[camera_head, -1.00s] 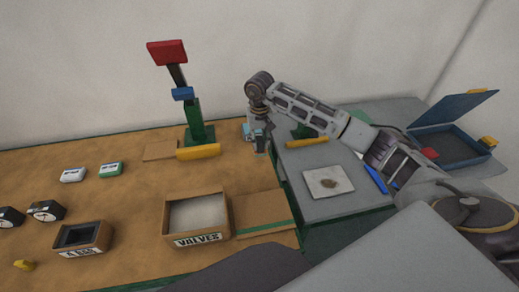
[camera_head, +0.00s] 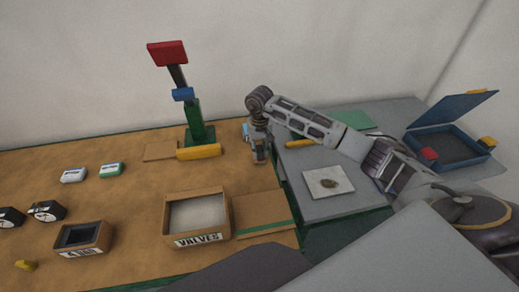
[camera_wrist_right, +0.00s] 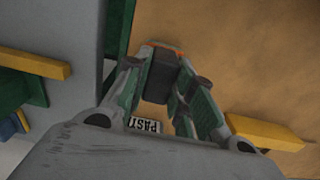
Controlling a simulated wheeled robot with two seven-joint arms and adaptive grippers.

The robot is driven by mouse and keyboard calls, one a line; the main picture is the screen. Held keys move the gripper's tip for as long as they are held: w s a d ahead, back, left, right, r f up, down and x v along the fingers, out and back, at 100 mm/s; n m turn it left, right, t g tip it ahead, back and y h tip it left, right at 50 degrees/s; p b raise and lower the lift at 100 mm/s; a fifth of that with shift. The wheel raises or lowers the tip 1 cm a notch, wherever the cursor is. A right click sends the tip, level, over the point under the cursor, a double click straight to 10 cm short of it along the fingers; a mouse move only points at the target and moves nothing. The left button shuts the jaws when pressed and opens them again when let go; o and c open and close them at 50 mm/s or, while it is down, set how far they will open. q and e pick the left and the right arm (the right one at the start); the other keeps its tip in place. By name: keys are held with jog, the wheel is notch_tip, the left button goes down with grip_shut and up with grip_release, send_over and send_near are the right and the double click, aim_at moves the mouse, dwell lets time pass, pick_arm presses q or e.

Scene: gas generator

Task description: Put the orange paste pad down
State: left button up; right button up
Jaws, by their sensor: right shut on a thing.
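My right gripper (camera_head: 260,158) hangs low, pointing down over the right end of the brown tabletop, beside the gap to the grey table. In the wrist view, my right gripper (camera_wrist_right: 160,105) has its fingers shut around a small piece, the orange paste pad (camera_wrist_right: 163,43); only an orange edge shows clearly, beyond a dark part between the fingers. A white label reading "PAST" shows between the fingers; I cannot tell what it is fixed to. Whether the pad touches the tabletop cannot be told. My left gripper is not in view.
A green stand (camera_head: 196,122) with blue and red blocks and a yellow bar (camera_head: 199,152) stand left of the gripper. A box marked VALVES (camera_head: 166,218) and a cardboard sheet (camera_head: 262,211) lie in front. A white square (camera_head: 312,190) and open blue case (camera_head: 440,130) are right.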

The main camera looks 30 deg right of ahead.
aim_at(259, 149)
jog(key=shift+f, duration=0.1)
dwell(0.3)
jog(key=o, duration=0.9)
jog(key=shift+r, duration=6.15)
jog(key=shift+f, duration=0.1)
